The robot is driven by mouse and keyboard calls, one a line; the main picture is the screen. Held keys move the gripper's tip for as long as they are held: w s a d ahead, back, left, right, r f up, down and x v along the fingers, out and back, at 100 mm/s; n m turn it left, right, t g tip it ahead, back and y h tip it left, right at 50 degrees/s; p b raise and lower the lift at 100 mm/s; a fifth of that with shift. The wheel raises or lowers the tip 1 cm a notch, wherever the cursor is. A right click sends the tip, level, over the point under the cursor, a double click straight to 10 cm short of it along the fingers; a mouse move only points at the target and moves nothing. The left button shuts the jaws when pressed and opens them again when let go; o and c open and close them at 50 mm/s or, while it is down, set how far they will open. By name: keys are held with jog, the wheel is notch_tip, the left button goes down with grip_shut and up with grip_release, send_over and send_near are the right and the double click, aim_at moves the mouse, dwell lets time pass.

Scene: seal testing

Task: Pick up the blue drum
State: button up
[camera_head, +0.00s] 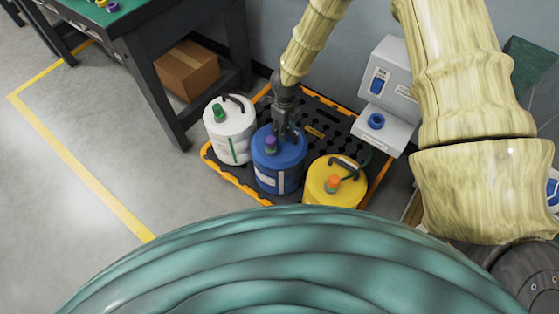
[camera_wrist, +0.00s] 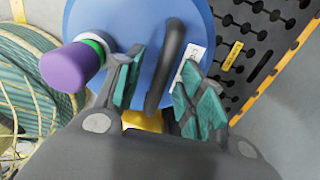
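The blue drum (camera_head: 277,169) stands upright on a black pallet, between a white drum and a yellow drum. It has a purple cap (camera_head: 270,143) and a dark handle on top. My gripper (camera_head: 287,132) is at the drum's top, pointing down. In the wrist view the blue drum (camera_wrist: 110,18) fills the upper middle, with its purple cap (camera_wrist: 66,66) at left. The dark handle (camera_wrist: 167,60) runs between the two teal-padded fingers of my gripper (camera_wrist: 160,90). The fingers are apart, with visible gaps on both sides of the handle.
The white drum (camera_head: 228,118) with a green cap stands left, and the yellow drum (camera_head: 322,192) with an orange cap right. The black pallet (camera_head: 325,118) has an orange edge. A grey machine (camera_head: 386,127) stands at right. A dark table (camera_head: 160,50) and cardboard box (camera_head: 188,70) are at left.

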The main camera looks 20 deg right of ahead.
jog(key=shift+f, duration=0.3)
grip_shut()
dwell(0.4)
notch_tip(320, 180, up, 10)
jog(key=shift+r+p, duration=0.1)
jog(key=shift+p, duration=0.7)
jog(key=shift+w, duration=0.1)
